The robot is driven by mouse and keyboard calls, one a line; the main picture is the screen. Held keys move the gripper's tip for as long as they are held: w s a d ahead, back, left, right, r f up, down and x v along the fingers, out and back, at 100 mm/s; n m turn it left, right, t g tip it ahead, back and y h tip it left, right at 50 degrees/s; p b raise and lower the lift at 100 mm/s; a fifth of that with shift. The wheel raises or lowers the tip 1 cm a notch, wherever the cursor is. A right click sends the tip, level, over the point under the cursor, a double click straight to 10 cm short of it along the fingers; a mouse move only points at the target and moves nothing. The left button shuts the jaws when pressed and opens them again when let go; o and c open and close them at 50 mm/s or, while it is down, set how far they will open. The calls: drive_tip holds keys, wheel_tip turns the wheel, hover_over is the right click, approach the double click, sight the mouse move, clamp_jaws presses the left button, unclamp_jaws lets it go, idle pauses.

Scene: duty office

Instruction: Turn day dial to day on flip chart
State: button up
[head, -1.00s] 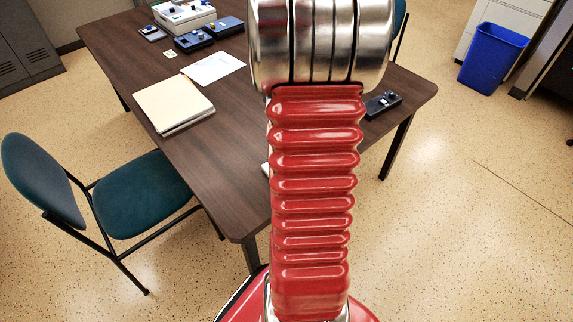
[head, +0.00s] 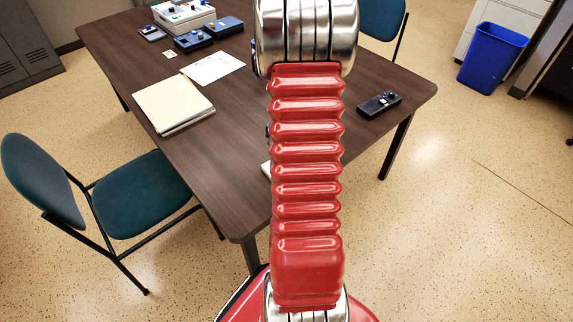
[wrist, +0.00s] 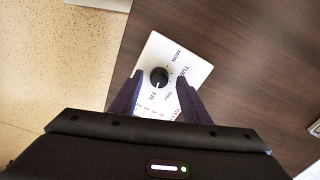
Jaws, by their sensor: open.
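The day dial (wrist: 159,76) is a round black knob on a white panel (wrist: 158,48), which lies on the dark table in the wrist view. Day labels are printed around it; MON, TUE, THU and FRI can be made out. A pale mark on the knob is at its lower side, near FRI, but its exact aim is too small to tell. My gripper (wrist: 161,78) is open, with one fingertip on each side of the knob; I cannot tell if they touch it. No flip chart can be made out. My arm hides most of the panel in the head view.
The dark table (head: 205,150) holds a folder (head: 173,104), a white sheet (head: 213,67), control boxes (head: 208,33) at the back and a black device (head: 380,103) at right. Teal chairs (head: 140,193) flank it. A blue bin (head: 492,58) stands on the floor.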

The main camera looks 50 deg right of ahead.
drive_tip(key=shift+f, duration=0.3)
drive_tip(key=shift+c, duration=0.3)
